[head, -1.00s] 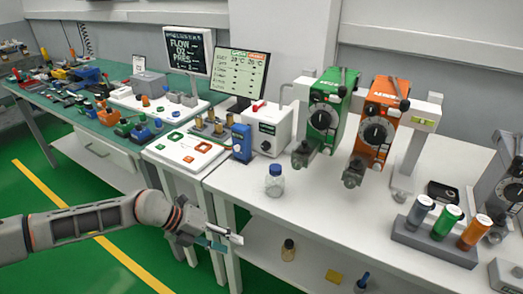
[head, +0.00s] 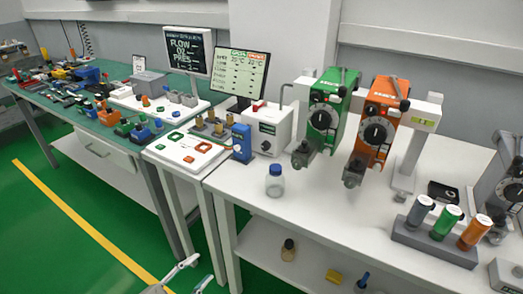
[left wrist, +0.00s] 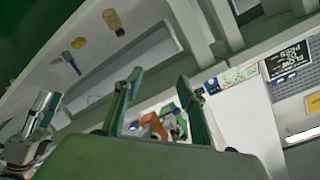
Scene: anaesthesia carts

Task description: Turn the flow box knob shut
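A white box with a dark front panel (head: 268,130) stands on the white table, right of a small blue box (head: 241,143). I cannot read which of them is the flow box, and how the knob is turned is too small to tell. My left gripper (head: 190,272) is at the bottom edge of the head view, below and in front of the table, well apart from both boxes. In the left wrist view its two fingers (left wrist: 160,105) are spread with nothing held between them. Another gripper, likely my right one (left wrist: 42,112), shows at the left edge of that view.
A lidded bottle (head: 275,181) stands near the table's front edge. A green unit (head: 325,115) and an orange unit (head: 377,130) with dials are mounted to the right. A rack (head: 433,243) holds coloured containers. The low shelf bears small items. Green floor is clear at left.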

